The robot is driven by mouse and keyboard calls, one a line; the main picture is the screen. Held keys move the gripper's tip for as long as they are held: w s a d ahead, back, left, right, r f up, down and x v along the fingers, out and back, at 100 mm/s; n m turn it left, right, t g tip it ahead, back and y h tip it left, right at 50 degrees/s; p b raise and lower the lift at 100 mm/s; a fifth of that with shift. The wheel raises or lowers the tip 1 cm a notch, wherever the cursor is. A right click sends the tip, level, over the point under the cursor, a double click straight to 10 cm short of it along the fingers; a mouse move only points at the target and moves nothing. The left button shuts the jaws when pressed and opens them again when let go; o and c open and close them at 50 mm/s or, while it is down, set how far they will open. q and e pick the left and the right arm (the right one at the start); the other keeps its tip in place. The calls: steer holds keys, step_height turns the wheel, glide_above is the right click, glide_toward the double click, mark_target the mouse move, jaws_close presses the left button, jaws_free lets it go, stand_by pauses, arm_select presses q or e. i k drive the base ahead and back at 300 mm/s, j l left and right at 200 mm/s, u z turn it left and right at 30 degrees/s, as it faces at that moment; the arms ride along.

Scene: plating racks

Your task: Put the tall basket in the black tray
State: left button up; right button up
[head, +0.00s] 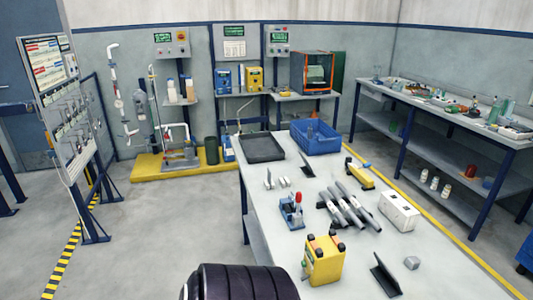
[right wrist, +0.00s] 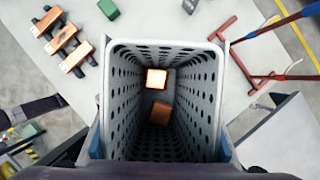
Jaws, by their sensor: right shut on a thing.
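The tall basket (right wrist: 211,90) is a grey, perforated, deep box. It fills the middle of the right wrist view, seen from above into its open mouth. Two copper-coloured blocks (right wrist: 157,80) show down inside it. My right gripper (right wrist: 162,148) is shut on the basket, with dark finger parts at both sides near the lower edge of the picture. The basket and this gripper do not show in the head view. The black tray (head: 262,148) lies flat and looks empty at the far left end of the long table. My left gripper is in neither view.
A blue bin (head: 316,138) stands right of the tray. The right wrist view shows several copper pieces (right wrist: 73,55) and a red frame (right wrist: 265,78) near the basket.

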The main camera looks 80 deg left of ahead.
mark_target(265, 148)
steer(key=k+j+u, duration=0.1)
steer(key=k+u, duration=0.25)
steer(key=k, duration=0.2)
steer(key=u, duration=1.35)
steer(key=i+j+u, duration=0.15)
steer(key=i+j, duration=0.25)
steer(key=i+j+u, duration=0.15)
steer(key=i+j, duration=0.15)
steer(key=i, duration=0.25)
steer(key=i+j, duration=0.35)
steer(key=i, duration=0.2)
steer(key=i+j, duration=0.3)
steer(key=i, duration=0.2)
steer(key=i+j, duration=0.35)
steer(key=i, duration=0.2)
steer(key=i+j, duration=0.35)
steer(key=i, duration=0.2)
